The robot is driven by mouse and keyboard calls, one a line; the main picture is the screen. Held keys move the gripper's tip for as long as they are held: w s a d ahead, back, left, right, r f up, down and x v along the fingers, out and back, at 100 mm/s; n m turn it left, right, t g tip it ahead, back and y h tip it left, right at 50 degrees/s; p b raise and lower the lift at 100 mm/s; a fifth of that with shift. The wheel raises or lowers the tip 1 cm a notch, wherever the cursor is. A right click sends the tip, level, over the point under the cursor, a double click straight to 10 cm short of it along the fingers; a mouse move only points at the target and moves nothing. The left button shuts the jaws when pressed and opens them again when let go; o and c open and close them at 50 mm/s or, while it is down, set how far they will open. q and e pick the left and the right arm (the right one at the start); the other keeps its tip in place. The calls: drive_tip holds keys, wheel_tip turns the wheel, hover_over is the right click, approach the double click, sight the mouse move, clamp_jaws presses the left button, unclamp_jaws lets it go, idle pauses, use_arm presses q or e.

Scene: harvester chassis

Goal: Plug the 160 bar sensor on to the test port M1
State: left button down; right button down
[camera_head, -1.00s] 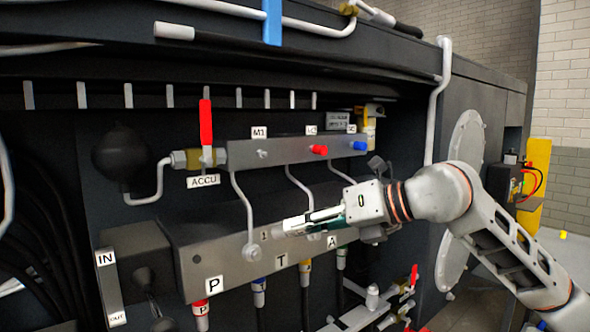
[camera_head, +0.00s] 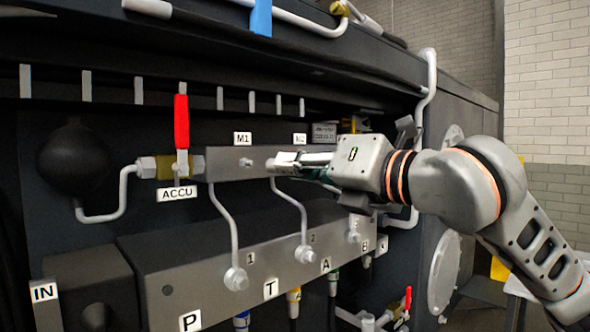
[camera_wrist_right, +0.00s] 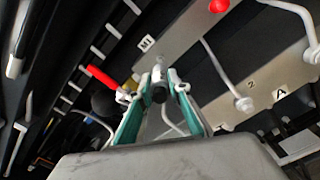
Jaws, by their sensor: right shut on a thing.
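The test port M1 (camera_head: 245,162) is a small fitting on the grey upper block, below the M1 label (camera_head: 242,138). My right gripper (camera_head: 281,162) is just right of the port, at about its height, with its fingers pointing left. It is shut on the sensor, a small dark cylinder (camera_wrist_right: 159,94) with a pale front end. The sensor's tip appears close to the port but apart from it in the head view. In the wrist view the sensor covers the area just below the M1 label (camera_wrist_right: 146,43). My left gripper is not in view.
A red-handled valve (camera_head: 181,122) marked ACCU stands left of the upper block. Bent grey pipes (camera_head: 222,222) run down from this block (camera_head: 222,167) to the lower manifold (camera_head: 190,262). My right gripper hides the block's right part in the head view. A red cap (camera_wrist_right: 219,5) shows in the wrist view.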

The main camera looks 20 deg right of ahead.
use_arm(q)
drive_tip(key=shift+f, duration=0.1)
use_arm(e)
drive_tip(key=shift+f, duration=0.1)
drive_tip(key=shift+w, duration=0.3)
drive_tip(key=b+x, duration=0.1)
drive_tip(key=x, duration=0.2)
drive_tip(key=shift+w+f, duration=0.1)
drive_tip(key=shift+w, duration=0.05)
drive_tip(key=shift+w+a, duration=0.2)
drive_tip(key=shift+w, duration=0.25)
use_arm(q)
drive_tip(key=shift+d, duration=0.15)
use_arm(e)
drive_tip(key=shift+a, duration=0.1)
use_arm(q)
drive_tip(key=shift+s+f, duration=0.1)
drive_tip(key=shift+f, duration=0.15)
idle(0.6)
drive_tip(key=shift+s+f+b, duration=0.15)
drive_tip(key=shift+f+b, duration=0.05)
drive_tip(key=shift+b, duration=0.15)
use_arm(e)
drive_tip(key=shift+w+a, duration=0.1)
drive_tip(key=shift+w, duration=0.3)
use_arm(q)
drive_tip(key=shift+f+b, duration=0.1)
drive_tip(key=shift+b, duration=0.2)
use_arm(e)
drive_tip(key=shift+x, duration=0.9)
